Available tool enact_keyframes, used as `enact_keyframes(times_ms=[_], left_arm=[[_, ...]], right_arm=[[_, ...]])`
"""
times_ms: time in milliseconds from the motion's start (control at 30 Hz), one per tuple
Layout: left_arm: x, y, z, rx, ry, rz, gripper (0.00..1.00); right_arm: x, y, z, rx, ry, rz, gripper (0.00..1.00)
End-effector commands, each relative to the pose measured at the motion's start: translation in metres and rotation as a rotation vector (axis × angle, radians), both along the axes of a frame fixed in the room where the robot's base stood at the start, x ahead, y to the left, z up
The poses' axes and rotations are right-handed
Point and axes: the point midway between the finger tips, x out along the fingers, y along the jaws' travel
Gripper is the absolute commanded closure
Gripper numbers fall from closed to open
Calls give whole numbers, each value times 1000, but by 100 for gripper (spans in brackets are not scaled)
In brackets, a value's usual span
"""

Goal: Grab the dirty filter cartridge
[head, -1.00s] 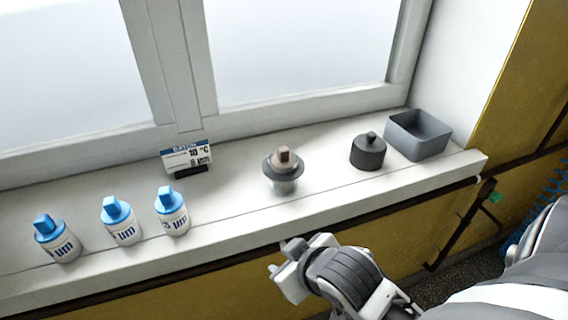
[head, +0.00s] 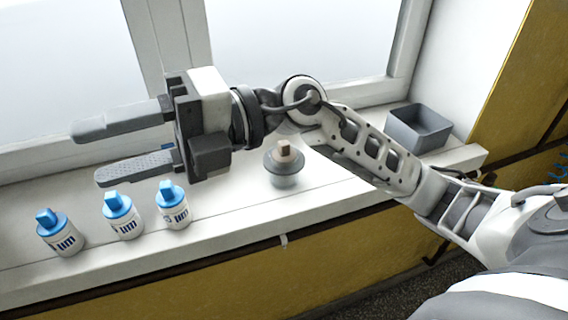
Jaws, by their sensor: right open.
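A cartridge with a brown square top knob and a grey flange (head: 284,166) stands upright on the white sill, in a clear or metallic cup; it looks like the dirty filter cartridge. My right gripper (head: 98,150) is open and empty, its fingers pointing left, above and behind the white bottle-like cartridges. It is well to the left of the brown-knobbed cartridge, and my right forearm passes behind and to the right of it. Three white cartridges with blue caps stand at the left: one (head: 60,234), one (head: 123,216) and one (head: 173,205). My left gripper is not in view.
A grey open bin (head: 419,130) stands at the sill's right end. My right arm hides the dark lidded pot and the small sign. The window frame (head: 172,35) rises behind the white sill (head: 235,217), whose front strip is clear.

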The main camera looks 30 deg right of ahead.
Motion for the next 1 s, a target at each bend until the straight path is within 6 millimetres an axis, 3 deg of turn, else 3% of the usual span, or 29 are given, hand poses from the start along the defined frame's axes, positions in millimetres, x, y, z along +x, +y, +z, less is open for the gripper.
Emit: enact_keyframes(times_ms=[67, 167, 200, 300, 400, 500, 667, 1000], left_arm=[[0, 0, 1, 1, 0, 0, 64], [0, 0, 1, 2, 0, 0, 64], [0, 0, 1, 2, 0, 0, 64], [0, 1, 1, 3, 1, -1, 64], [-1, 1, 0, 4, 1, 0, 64], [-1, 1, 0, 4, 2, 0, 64], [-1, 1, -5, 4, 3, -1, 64], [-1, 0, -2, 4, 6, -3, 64]], right_arm=[[8, -16, -31, -350, -96, 18, 55], [32, -66, -63, -770, -130, -55, 55], [43, -91, -68, -919, -125, -110, 55], [63, -157, -66, -1223, -76, -275, 55], [70, -209, -53, -1423, -9, -431, 55], [70, -242, -42, -1532, 47, -540, 55], [73, -258, -50, -1586, 84, -591, 55], [99, -264, -113, -1587, 84, -587, 55]])
